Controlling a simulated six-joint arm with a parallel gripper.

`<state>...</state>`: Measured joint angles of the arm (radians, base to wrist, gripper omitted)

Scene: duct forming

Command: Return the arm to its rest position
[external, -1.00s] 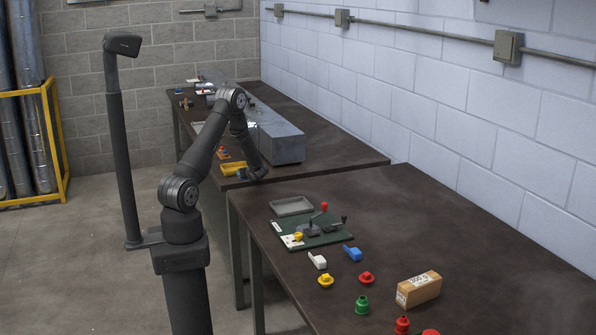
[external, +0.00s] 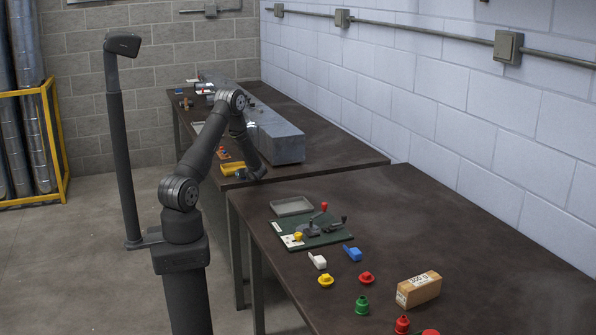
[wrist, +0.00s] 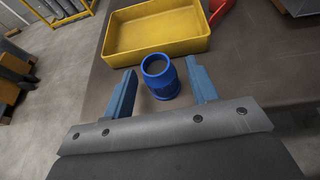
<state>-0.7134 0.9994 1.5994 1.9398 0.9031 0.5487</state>
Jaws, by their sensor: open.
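My arm (external: 203,150) bends over from its pedestal, its end low by the near edge of the far table. My gripper (wrist: 160,92) is open in the wrist view, with its two blue fingers apart. A blue ring-shaped part (wrist: 160,76) stands between and just beyond the fingers, on the dark table. I see gaps on both sides of it. In the external view the gripper's fingers are hard to make out behind the wrist.
A yellow tray (wrist: 112,45) lies just beyond the blue part and also shows in the external view (external: 232,168). A long grey duct (external: 275,137) lies on the far table. The near table holds a green board (external: 322,236), coloured parts and a cardboard box (external: 418,290).

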